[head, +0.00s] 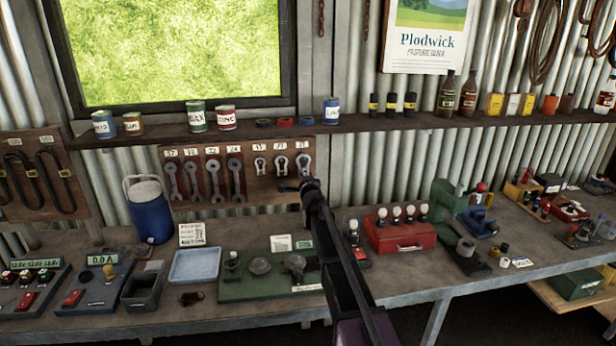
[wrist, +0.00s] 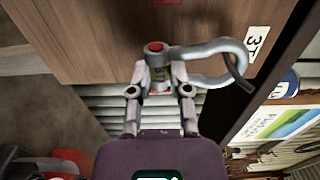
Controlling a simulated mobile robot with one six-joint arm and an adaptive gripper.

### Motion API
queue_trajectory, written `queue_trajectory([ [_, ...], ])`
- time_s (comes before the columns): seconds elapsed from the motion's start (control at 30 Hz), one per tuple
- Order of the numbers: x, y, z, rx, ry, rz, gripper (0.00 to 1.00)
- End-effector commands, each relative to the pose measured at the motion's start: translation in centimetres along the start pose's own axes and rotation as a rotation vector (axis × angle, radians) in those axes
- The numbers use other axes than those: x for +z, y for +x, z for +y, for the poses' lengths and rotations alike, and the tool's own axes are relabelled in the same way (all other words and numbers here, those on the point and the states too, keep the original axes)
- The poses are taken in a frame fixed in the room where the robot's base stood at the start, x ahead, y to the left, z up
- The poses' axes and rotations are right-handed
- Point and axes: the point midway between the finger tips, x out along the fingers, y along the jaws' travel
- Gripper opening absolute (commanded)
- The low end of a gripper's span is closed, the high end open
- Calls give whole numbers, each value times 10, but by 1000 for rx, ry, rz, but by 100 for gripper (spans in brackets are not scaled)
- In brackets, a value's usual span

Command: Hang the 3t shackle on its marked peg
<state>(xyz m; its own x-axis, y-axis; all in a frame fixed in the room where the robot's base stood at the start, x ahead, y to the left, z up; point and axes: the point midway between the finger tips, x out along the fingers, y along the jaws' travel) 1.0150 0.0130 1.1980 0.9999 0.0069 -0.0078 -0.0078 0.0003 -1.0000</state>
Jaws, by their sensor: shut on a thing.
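The 3t shackle (wrist: 212,48) is a silvery metal bow with a red-ended pin (wrist: 153,47). My gripper (wrist: 159,88) is shut on its pin end, and the bow reaches toward the 3T label (wrist: 257,42) on the wooden board. In the head view the shackle (head: 303,163) shows upright below its label at the board's right end, with my gripper (head: 303,186) just under it. The 3T peg is not clearly visible, so I cannot tell whether the bow is around it.
Two smaller shackles (head: 260,166) (head: 281,165) and several spanners (head: 192,180) hang left on the board (head: 250,187). A shelf (head: 400,122) with cans and bottles runs above.

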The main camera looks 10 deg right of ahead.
Motion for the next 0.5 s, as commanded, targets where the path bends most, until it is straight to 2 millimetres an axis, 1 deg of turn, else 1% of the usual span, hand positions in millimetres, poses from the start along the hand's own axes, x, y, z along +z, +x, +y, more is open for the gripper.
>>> queue_trajectory([
  [0.07,0,0,1,2,0,2,0],
  [0.1,0,0,1,2,0,2,31],
  [0.17,0,0,1,2,0,2,49],
  [0.2,0,0,1,1,0,2,61],
  [0.23,0,0,1,1,0,2,65],
  [0.5,-1,0,0,1,0,1,65],
])
